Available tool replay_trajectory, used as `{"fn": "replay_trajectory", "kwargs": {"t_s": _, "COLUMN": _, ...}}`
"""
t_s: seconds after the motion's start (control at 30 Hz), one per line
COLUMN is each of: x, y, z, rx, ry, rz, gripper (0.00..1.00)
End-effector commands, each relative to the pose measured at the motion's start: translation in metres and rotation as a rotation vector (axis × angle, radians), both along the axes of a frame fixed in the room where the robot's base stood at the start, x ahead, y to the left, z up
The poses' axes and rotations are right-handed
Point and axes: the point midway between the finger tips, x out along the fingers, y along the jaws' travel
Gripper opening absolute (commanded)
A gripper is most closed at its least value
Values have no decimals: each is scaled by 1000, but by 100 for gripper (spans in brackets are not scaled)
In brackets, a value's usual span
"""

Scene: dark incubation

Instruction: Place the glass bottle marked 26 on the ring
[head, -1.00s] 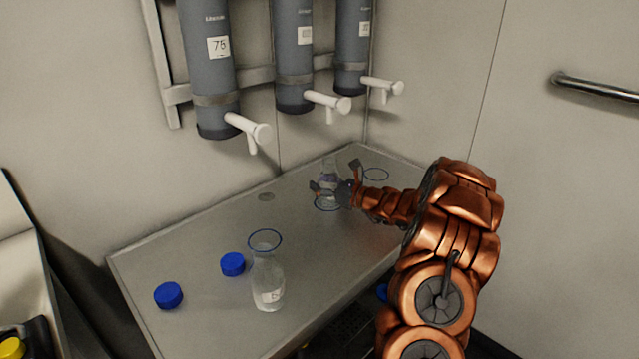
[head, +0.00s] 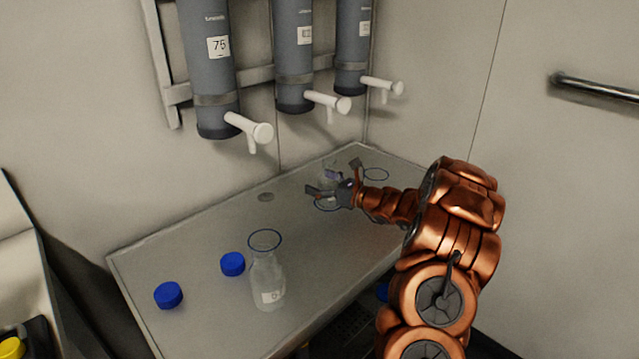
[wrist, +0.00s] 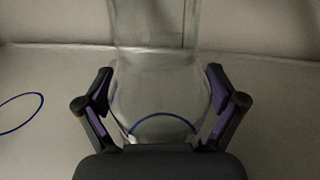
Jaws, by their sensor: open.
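A clear glass bottle (wrist: 155,65) stands upright between the fingers of my gripper (wrist: 160,82) in the wrist view. The fingers are spread on both sides of it, and no number shows on it there. A blue ring (wrist: 163,115) shows at its lower part; I cannot tell whether the base is within the ring. In the head view my open gripper (head: 332,178) is at the far part of the table, beside a blue ring (head: 327,204), and the bottle there is barely visible. Another glass bottle (head: 268,280) with an unreadable label stands at the near front.
The grey table (head: 200,265) also holds two blue caps (head: 168,295) (head: 233,264). Grey cylinders with white taps (head: 250,130) hang above the back edge.

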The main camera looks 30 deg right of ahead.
Motion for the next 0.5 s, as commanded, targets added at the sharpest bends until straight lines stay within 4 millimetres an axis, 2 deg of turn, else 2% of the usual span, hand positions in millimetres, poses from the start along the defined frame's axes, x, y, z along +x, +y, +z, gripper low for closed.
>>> {"fn": "replay_trajectory", "kwargs": {"t_s": 0.5, "x": -83, "y": -41, "z": 1, "rx": 0, "ry": 0, "rz": -5, "gripper": 94}}
